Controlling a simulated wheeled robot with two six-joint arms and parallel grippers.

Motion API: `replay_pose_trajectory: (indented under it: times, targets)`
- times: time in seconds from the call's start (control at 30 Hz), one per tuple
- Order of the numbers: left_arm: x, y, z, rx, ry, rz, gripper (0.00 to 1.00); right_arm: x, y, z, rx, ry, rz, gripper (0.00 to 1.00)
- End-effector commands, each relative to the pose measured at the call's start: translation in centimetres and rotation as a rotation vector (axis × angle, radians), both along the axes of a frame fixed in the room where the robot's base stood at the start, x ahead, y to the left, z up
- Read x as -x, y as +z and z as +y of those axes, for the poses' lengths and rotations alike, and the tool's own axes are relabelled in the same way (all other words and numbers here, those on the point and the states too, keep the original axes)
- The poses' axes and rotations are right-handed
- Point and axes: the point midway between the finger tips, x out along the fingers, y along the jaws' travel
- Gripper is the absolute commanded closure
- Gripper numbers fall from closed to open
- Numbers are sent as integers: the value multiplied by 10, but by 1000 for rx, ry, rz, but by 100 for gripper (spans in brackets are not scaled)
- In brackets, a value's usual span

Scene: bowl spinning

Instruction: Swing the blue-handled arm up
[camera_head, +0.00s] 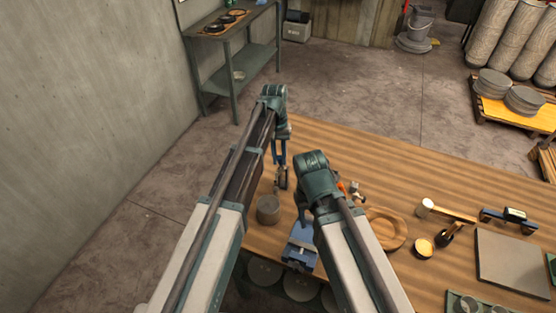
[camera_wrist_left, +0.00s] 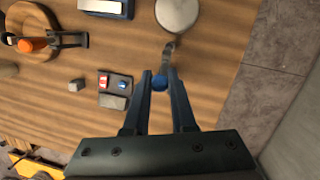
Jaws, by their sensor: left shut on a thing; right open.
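The blue-handled arm shows in the left wrist view as a thin metal arm (camera_wrist_left: 167,52) with a round blue handle (camera_wrist_left: 160,83) at its end. My left gripper (camera_wrist_left: 161,78) is shut on the blue handle, with one finger on each side. In the head view my left gripper (camera_head: 279,160) is over the table's far left part, and the handle is hard to make out. My right gripper (camera_head: 303,217) is open, lower in the head view, above a blue block; its own arm largely hides it.
A grey cylinder (camera_head: 268,209) stands near the left gripper. The blue block (camera_head: 300,250) is at the table's near edge. A wooden ring-shaped dish (camera_head: 398,236), mallet (camera_head: 445,210) and grey plate (camera_head: 512,262) lie to the right. A small panel (camera_wrist_left: 116,86) has red and blue parts.

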Motion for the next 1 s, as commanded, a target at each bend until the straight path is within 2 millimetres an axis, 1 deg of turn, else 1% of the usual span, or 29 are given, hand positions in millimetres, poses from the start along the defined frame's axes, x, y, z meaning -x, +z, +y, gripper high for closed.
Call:
replay_pose_trajectory:
  times: [0.03, 0.1, 0.53, 0.57, 0.7, 0.73, 1.0]
  targets:
    - [-3, 0, -1, -3, 1, 7, 100, 0, 0, 0, 0, 0, 0, 50]
    - [-4, 1, -1, -6, 1, 15, 100, 0, 0, 0, 0, 0, 0, 50]
    - [-4, 1, -1, -8, 2, 22, 100, 0, 0, 0, 0, 0, 0, 50]
    - [-4, 1, -1, -8, 2, 22, 72, 0, 0, 0, 0, 0, 0, 50]
    - [-3, 1, -1, -8, 1, 22, 47, 0, 0, 0, 0, 0, 0, 50]
    - [-3, 1, -1, -8, 1, 22, 46, 0, 0, 0, 0, 0, 0, 50]
    - [-3, 2, -1, -8, 1, 24, 46, 0, 1, 0, 0, 0, 0, 50]
